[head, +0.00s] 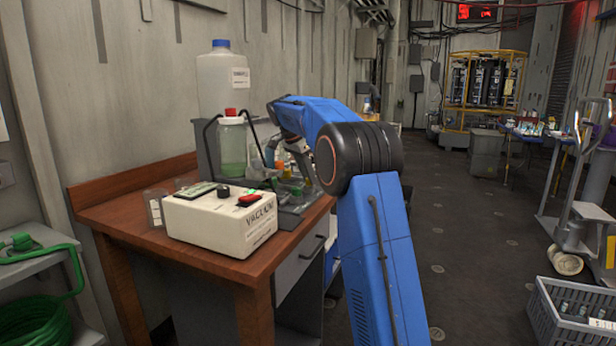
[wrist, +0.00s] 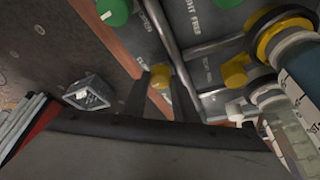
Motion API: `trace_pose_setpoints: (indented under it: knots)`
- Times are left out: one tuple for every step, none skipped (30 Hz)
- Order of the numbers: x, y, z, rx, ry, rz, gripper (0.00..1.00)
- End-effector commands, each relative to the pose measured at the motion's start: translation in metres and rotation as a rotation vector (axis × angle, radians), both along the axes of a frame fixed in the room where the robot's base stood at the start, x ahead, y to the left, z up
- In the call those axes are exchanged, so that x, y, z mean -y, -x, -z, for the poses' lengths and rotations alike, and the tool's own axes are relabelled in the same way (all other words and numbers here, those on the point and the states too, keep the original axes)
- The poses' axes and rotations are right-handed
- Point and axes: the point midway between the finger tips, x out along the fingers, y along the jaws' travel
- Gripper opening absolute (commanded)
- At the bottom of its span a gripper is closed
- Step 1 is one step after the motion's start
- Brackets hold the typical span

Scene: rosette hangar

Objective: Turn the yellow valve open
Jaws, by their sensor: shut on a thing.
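The yellow valve knob (wrist: 160,75) shows between the two dark fingers of my gripper (wrist: 161,88) in the wrist view. The fingers are shut on it. A second yellow knob (wrist: 235,71) sits to its right on the same grey panel. The angle at which the held knob is turned cannot be read. In the head view my blue arm reaches over the wooden bench to the grey rig, and its forearm and wheel-like joint hide much of the valves. My gripper (head: 297,150) is small and partly hidden there.
Green knobs (wrist: 115,12) and grey pipes (wrist: 172,50) are close by on the panel. A white vacuum box (head: 222,218) stands at the bench front. A large jug (head: 222,88) and a green-filled jar (head: 232,148) stand behind it.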

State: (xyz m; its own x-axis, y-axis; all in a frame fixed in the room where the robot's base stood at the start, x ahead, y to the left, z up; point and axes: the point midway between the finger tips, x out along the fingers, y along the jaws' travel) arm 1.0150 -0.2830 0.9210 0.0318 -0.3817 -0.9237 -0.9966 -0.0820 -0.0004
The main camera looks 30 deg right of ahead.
Motion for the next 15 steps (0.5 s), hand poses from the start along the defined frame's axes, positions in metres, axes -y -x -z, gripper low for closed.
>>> trace_pose_setpoints:
  knots:
    - [0.0003, 0.0014, -0.0005, 0.001, 0.0, -0.037, 0.04]
    - [0.0005, 0.0015, -0.0002, 0.0, 0.0, -0.065, 0.04]
    - [0.0005, 0.002, -0.0002, 0.0, 0.0, -0.102, 0.04]
    - [0.0006, 0.0022, -0.0006, 0.001, 0.0, -0.13, 0.04]
    - [0.0005, 0.0024, -0.0006, 0.001, 0.0, -0.159, 0.04]
    - [0.0005, 0.0027, 0.0, 0.0, -0.001, -0.197, 0.04]
    - [0.0005, 0.0027, 0.0, 0.001, 0.0, -0.225, 0.04]
    - [0.0006, 0.003, -0.0002, 0.0, 0.0, -0.254, 0.04]
    - [0.0008, 0.0032, -0.0002, 0.0, 0.0, -0.292, 0.04]
    - [0.0007, 0.0037, -0.0003, 0.0, 0.0, -0.321, 0.04]
    - [0.0007, 0.0036, -0.0003, 0.001, 0.0, -0.35, 0.04]
    - [0.0009, 0.0038, -0.0001, 0.001, -0.001, -0.387, 0.04]
    - [0.0013, 0.0039, 0.0001, 0.0, 0.0, -0.416, 0.04]
    - [0.0016, 0.0042, 0.0004, 0.0, 0.0, -0.444, 0.04]
    - [0.0017, 0.0046, 0.0, 0.001, -0.001, -0.481, 0.04]
